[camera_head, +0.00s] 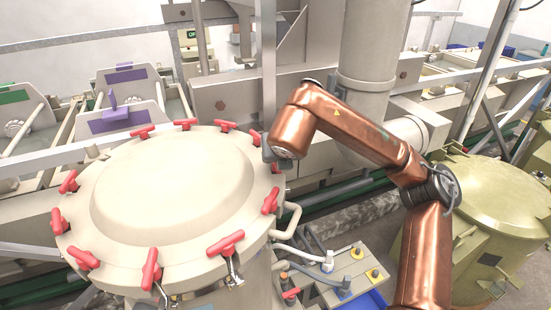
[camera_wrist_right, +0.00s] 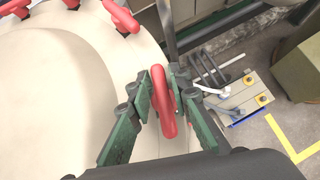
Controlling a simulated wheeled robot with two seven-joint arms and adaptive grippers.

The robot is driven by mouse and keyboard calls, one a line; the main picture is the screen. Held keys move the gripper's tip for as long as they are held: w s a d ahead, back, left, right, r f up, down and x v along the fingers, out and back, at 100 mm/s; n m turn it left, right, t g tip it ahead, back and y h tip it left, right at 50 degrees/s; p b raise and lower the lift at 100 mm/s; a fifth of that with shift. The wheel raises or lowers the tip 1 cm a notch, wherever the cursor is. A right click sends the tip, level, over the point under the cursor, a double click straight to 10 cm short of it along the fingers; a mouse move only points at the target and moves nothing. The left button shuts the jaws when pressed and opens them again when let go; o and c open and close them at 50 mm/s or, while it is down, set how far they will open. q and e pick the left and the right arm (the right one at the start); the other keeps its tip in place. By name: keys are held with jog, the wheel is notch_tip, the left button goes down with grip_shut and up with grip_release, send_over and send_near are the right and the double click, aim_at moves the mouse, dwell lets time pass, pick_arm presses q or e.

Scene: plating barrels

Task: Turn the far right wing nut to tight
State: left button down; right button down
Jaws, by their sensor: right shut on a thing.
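The large round cream lid (camera_head: 170,185) carries several red wing nuts around its rim. My right gripper (camera_wrist_right: 166,78) is shut on one red wing nut (camera_wrist_right: 166,112), which stands between its green finger pads in the right wrist view. In the head view, my right arm reaches in from the right to the lid's far right edge. There its wrist hides this nut and most of the gripper. A neighbouring wing nut (camera_head: 270,201) shows nearer on the right rim, and another (camera_head: 225,126) on the far rim. My left gripper is out of view.
A thick vertical pipe (camera_head: 370,50) and grey framework stand behind the lid. A small panel (camera_head: 345,270) with hoses and yellow fittings is right of the lid's base. A yellowish drum (camera_head: 500,195) stands at the far right, beyond my arm.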

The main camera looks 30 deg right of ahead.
dwell(0.4)
jog(key=c, duration=2)
grip_release()
jog(key=shift+o, duration=0.2)
jog(key=shift+s, duration=0.1)
jog(key=v, duration=1.2)
jog(key=shift+a, duration=0.1)
